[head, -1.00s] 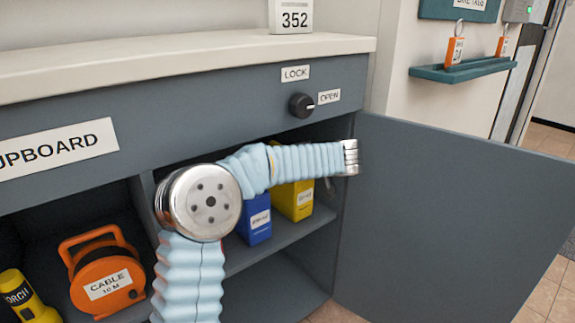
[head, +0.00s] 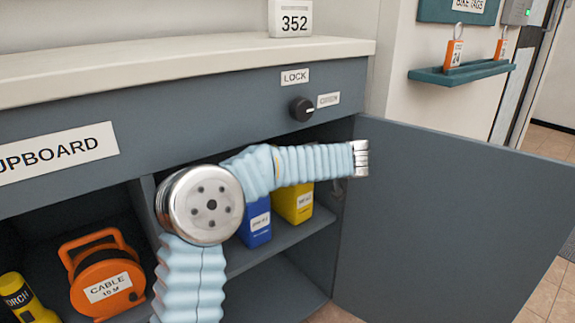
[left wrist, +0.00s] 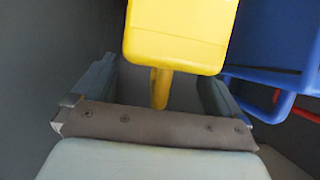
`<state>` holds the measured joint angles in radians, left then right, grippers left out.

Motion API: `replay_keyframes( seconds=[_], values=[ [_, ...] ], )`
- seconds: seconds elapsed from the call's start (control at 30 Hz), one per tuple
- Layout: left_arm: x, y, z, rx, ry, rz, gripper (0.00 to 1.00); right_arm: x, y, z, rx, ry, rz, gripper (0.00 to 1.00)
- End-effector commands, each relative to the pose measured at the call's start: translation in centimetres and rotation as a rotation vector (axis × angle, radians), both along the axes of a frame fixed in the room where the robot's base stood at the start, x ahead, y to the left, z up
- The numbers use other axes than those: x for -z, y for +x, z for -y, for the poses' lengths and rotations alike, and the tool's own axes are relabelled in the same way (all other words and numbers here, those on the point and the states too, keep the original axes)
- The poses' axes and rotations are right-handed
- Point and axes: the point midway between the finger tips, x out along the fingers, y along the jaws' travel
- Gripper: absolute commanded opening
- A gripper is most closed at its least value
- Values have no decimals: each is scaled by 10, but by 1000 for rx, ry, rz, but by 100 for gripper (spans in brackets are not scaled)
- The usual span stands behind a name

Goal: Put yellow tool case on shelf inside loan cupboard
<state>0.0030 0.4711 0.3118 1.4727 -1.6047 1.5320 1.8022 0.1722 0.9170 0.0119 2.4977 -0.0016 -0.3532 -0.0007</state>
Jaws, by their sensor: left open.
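The yellow tool case (head: 293,203) stands upright on the shelf (head: 290,236) inside the open cupboard, to the right of a blue case (head: 254,222). My left arm crosses in front of the cupboard and covers the tops of both cases; my left gripper is mostly hidden in the head view. In the left wrist view, my left gripper (left wrist: 160,90) is open, with the yellow case's handle (left wrist: 160,88) between its fingers and apart from both. The case's body (left wrist: 178,35) is just beyond the fingertips. My right gripper is in neither view.
The cupboard door (head: 435,225) stands open at the right. A blue case (left wrist: 275,40) and a red handle (left wrist: 298,108) are close on the right in the wrist view. An orange cable reel (head: 105,280) and yellow torch (head: 25,297) occupy the left compartment. The lower right compartment looks empty.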

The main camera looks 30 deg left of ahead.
Motion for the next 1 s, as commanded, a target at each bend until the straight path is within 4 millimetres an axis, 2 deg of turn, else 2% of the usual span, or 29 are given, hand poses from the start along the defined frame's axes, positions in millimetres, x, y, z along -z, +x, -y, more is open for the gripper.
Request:
replay_keyframes(
  seconds=[0.2, 0.4, 0.53, 0.8, 0.87, 0.93, 1.0],
  values=[
    [-25, -16, 45, 4, 1, 2, 100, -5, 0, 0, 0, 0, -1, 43],
    [-38, -27, 72, 1, 1, 1, 100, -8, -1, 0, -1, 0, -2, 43],
    [-41, -30, 79, 0, 1, 0, 100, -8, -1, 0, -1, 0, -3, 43],
    [-41, -30, 80, -1, 0, 0, 100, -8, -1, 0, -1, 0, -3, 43],
    [-40, -30, 81, 5, -1, -9, 100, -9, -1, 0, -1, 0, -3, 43],
    [-28, -26, 84, 42, -13, -59, 100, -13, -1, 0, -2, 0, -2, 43],
    [1, -20, 91, 125, -47, -175, 100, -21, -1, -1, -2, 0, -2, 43]
  ],
)
